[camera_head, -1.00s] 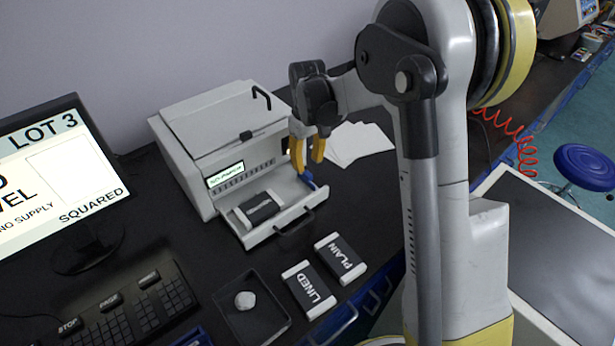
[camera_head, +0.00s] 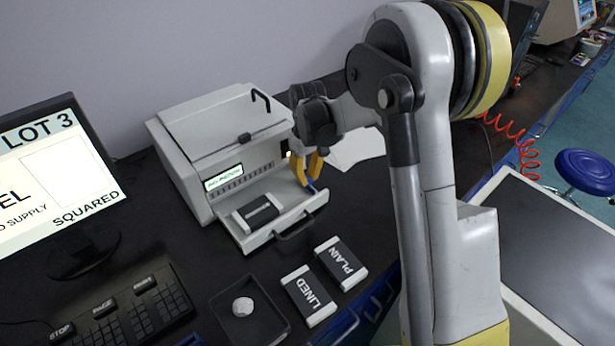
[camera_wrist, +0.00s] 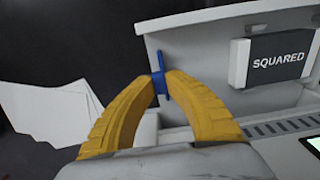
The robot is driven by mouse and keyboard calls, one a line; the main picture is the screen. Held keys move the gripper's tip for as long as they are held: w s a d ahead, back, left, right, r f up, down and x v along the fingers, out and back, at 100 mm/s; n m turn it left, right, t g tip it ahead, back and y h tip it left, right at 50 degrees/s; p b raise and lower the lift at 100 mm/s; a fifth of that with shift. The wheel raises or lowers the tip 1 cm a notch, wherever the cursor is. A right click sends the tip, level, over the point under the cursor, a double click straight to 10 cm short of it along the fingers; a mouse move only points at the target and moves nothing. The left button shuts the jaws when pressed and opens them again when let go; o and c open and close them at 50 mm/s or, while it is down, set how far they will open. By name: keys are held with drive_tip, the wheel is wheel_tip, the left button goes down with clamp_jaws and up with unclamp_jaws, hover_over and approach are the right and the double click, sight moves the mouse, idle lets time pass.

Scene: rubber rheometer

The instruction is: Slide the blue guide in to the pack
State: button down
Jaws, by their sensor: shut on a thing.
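My gripper (camera_head: 308,172) has yellow fingers and is shut on the blue guide (camera_wrist: 161,84), at the right side of the open drawer tray (camera_head: 243,240). In the wrist view the guide shows between the fingertips, by the tray's left wall; whether it touches that wall I cannot tell. The pack (camera_head: 257,213), dark with pale ends, lies in the tray and reads SQUARED in the wrist view (camera_wrist: 277,61). A stretch of bare tray floor separates the guide from the pack.
The white machine (camera_head: 215,140) stands behind the tray. LINED (camera_head: 308,295) and PLAIN (camera_head: 341,262) packs lie in front, beside a black dish (camera_head: 262,325) holding a pale lump (camera_head: 243,306). White sheets (camera_head: 357,148) lie right of the machine. A monitor (camera_head: 60,170) and keyboard (camera_head: 125,315) are at left.

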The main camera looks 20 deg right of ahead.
sight(286, 199)
drive_tip(key=shift+a, duration=0.1)
drive_tip(key=s+a, duration=0.1)
drive_tip(key=a, duration=0.1)
drive_tip(key=s+a, duration=0.1)
drive_tip(key=a, duration=0.1)
drive_tip(key=s+a, duration=0.1)
drive_tip(key=a, duration=0.2)
drive_tip(key=shift+a, duration=0.1)
drive_tip(key=c, duration=1.4)
unclamp_jaws()
